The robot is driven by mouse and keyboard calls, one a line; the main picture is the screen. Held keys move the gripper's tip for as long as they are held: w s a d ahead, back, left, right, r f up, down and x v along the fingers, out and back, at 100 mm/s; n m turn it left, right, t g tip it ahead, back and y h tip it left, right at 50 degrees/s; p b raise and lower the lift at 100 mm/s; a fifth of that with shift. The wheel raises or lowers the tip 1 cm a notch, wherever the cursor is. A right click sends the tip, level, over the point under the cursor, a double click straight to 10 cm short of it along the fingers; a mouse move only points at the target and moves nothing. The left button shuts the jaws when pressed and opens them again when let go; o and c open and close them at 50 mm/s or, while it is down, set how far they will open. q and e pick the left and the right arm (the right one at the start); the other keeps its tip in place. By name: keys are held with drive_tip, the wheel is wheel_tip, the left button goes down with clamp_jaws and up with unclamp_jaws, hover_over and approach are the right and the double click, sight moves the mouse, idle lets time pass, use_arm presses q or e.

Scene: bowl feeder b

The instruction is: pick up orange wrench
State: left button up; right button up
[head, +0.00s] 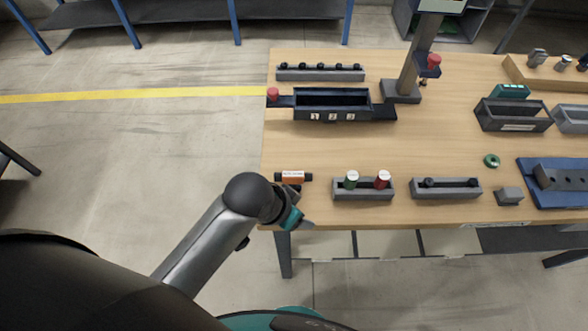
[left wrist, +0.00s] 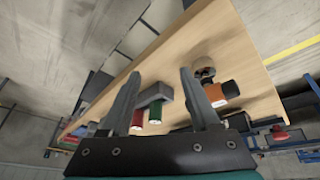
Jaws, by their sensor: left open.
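The orange wrench (head: 292,177) lies near the left edge of the wooden table, an orange labelled body with dark ends. It also shows in the left wrist view (left wrist: 216,94), just right of the right-hand finger and outside the gap between the fingers. My left gripper (head: 303,207) is at the table's near left edge, just on the near side of the wrench. In the left wrist view its two fingers (left wrist: 161,73) stand wide apart with nothing held between them. Whether a finger touches the wrench I cannot tell. My right gripper is in neither view.
A grey holder (head: 362,194) with a green-and-white and a red-and-white cylinder stands right of the wrench. A second grey holder (head: 446,195) is further right. A dark numbered bin (head: 332,117) stands behind. The table between the bin and the holders is clear.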

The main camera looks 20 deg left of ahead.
use_arm(q)
drive_tip(key=w+d+r+m+g+h+p, duration=0.1)
drive_tip(key=w+d+r+m+g+p, duration=0.1)
drive_tip(key=w+d+r+m, duration=0.45)
drive_tip(key=w+a+r+m+g+y+p, duration=0.2)
drive_tip(key=w+a+r+m+y, duration=0.15)
drive_tip(key=a+r, duration=0.5)
hover_over(293, 174)
drive_tip(key=f, duration=1)
drive_tip(key=shift+s+d+f+b, duration=0.1)
drive_tip(key=shift+s+f+b, duration=0.05)
drive_tip(key=shift+s+b, duration=0.15)
drive_tip(key=shift+w+f, duration=0.2)
drive_tip(key=shift+f, duration=1.3)
drive_tip(key=shift+w+f, duration=0.15)
drive_tip(key=shift+f, duration=1.3)
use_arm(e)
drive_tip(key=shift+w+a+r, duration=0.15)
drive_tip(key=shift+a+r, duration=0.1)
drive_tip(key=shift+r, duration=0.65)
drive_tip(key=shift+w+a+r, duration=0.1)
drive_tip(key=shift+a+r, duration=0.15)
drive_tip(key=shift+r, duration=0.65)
use_arm(q)
drive_tip(key=shift+f, duration=0.25)
clamp_jaws()
